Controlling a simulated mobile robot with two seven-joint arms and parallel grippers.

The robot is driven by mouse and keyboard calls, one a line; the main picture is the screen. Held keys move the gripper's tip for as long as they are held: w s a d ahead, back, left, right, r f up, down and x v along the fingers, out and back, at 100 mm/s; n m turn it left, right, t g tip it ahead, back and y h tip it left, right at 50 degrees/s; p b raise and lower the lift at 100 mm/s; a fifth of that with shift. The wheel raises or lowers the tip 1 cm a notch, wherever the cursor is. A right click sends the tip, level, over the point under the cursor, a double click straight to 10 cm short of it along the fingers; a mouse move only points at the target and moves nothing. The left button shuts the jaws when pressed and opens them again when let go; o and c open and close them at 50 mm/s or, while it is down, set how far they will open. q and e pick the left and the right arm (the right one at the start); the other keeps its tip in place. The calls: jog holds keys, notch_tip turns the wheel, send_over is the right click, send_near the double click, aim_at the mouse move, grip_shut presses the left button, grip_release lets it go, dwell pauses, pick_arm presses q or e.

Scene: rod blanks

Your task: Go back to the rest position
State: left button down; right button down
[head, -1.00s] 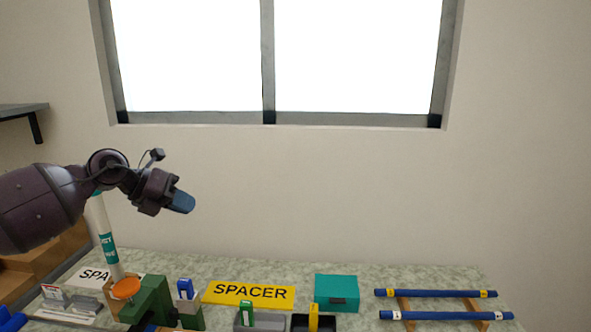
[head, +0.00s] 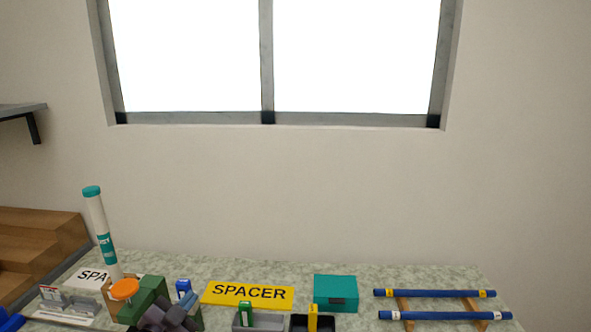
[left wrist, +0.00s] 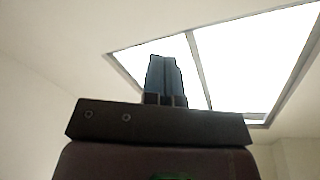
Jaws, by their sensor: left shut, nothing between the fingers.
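My left gripper shows in the left wrist view, its two blue fingers (left wrist: 166,80) side by side, shut and empty, with the bright window behind them. In the head view, dark purple parts of my left arm's end (head: 170,314) show at the bottom edge, in front of the green clamp-like fixture (head: 150,296) with an orange knob. My right gripper is in neither view.
The bench holds a yellow SPACER sign (head: 248,294), a teal box (head: 335,291), a grey bin (head: 268,322), a black bin (head: 300,324) and two blue rods (head: 435,293) on wooden supports. A white tube with a teal cap (head: 98,222) stands at left.

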pick_arm(q)
jog(key=s+a+f+n+g+y, duration=0.2)
jog(key=s+f+n, duration=0.2)
jog(key=s+f, duration=0.6)
jog(key=s+a+f+n+g+y, duration=0.3)
jog(key=s+f+n, duration=0.2)
jog(key=s+f, duration=0.6)
jog(key=s, duration=0.4)
